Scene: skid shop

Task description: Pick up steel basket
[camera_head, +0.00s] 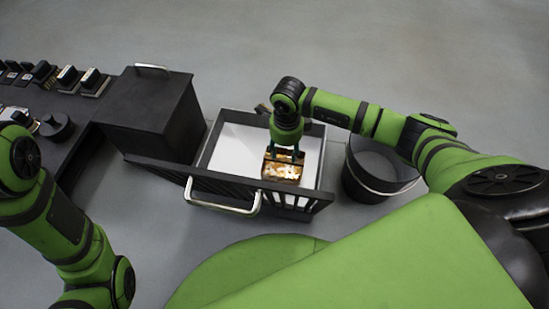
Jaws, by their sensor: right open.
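A small brown and gold boxy thing with pale patches (281,170), possibly the steel basket, sits inside a white-lined open bin (222,151) near its front right. I cannot make out its walls or contents clearly. My right gripper (284,153) points down directly above it with its fingers apart. The fingertips reach its back edge; I cannot tell whether they touch. Part of it is hidden behind the fingers. My left arm shows at the lower left, but its gripper is outside the view.
The bin has a dark slatted front with a silver handle (224,208). A black box (147,115) stands to its left, and a dark bucket (362,188) close to its right. A dark bench (72,147) with several small items runs along the left. The grey floor behind is clear.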

